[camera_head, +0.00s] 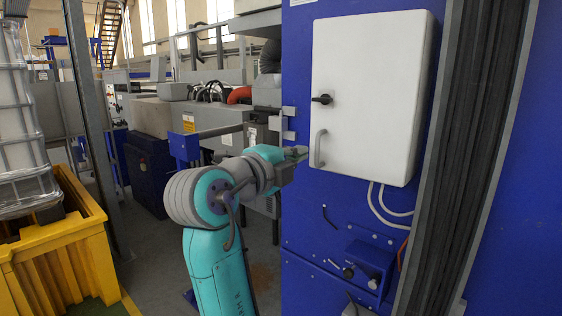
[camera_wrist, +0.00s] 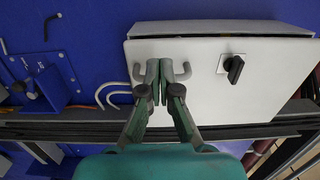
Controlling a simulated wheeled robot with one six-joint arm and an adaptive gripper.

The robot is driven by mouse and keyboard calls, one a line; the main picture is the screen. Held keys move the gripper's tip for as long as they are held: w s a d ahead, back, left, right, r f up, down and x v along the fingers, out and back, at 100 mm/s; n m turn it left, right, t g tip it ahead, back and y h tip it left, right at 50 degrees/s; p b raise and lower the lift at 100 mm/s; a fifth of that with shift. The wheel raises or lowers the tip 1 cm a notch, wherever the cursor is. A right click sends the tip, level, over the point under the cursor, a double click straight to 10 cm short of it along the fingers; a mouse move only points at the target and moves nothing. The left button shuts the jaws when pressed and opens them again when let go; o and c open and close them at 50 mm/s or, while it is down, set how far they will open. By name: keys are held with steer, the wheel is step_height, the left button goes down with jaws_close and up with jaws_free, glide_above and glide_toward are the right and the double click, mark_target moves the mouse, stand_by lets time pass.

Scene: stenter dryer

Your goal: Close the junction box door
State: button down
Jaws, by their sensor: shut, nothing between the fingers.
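The white junction box door (camera_head: 365,95) is on the blue panel at the right of the head view. The door has a black latch knob (camera_head: 322,99) and a grey bar handle (camera_head: 319,148). The door also fills the middle of the wrist view (camera_wrist: 270,85). My gripper (camera_head: 301,153) is just left of the handle in the head view. In the wrist view its fingertips (camera_wrist: 160,70) are together, empty, and hide the handle's middle. I cannot tell whether they touch it.
Below the box, white cables (camera_head: 385,208) hang from it, and a small blue bracket unit (camera_head: 370,265) sticks out of the panel. A dark vertical rail (camera_head: 470,150) stands right of the box. A yellow crate (camera_head: 60,245) is at the far left.

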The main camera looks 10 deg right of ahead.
mark_target(312, 146)
steer(key=shift+x, duration=2.05)
steer(key=shift+x, duration=1.15)
steer(key=shift+w+a, duration=0.1)
steer(key=shift+a, duration=0.05)
